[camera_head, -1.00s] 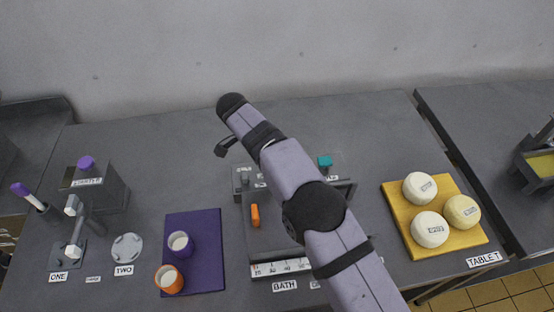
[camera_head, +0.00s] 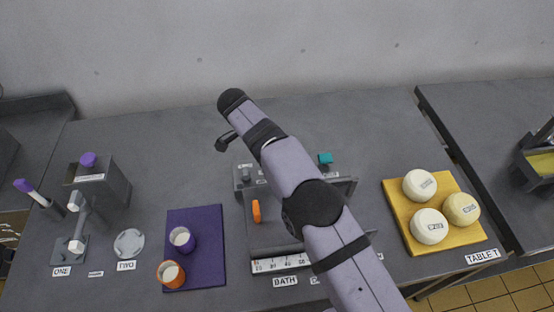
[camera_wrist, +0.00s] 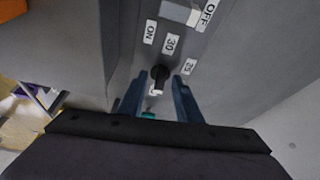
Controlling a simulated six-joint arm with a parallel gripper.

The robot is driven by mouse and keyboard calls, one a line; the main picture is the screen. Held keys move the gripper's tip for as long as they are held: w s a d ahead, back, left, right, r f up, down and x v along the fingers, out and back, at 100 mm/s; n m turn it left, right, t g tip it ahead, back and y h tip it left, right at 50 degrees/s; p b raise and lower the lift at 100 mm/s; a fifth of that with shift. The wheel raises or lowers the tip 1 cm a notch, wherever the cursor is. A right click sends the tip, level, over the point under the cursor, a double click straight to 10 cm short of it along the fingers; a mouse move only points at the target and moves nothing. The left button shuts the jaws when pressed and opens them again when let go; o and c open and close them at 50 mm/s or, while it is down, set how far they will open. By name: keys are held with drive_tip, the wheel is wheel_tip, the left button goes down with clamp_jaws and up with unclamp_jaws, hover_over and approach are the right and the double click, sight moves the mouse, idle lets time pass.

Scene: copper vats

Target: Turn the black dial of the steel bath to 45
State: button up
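The black dial (camera_wrist: 160,75) is on the grey panel of the steel bath in the wrist view, with labels "30" (camera_wrist: 172,44) and "35" (camera_wrist: 189,67) beside it. A pale mark shows at its near end; I cannot tell its exact reading. My gripper (camera_wrist: 159,84) is open, its two blue-grey fingers on either side of the dial with small gaps visible. No 45 label can be read in the wrist view. In the head view the steel bath (camera_head: 272,238) stands mid-table, partly covered by my arm, which hides the dial and fingertips.
A switch (camera_wrist: 180,10) with "ON" and "OFF" labels is near the dial. An orange piece (camera_head: 256,211) is at the bath. A purple mat (camera_head: 207,270) with two cups lies left; a yellow board (camera_head: 402,222) with several white and cream rounds lies right. Bare table lies behind.

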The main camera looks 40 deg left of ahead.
drive_tip(key=shift+v, duration=2.4)
drive_tip(key=shift+p+v, duration=1.2)
drive_tip(key=shift+v, duration=0.1)
drive_tip(key=shift+o, duration=0.4)
drive_tip(key=shift+s, duration=0.1)
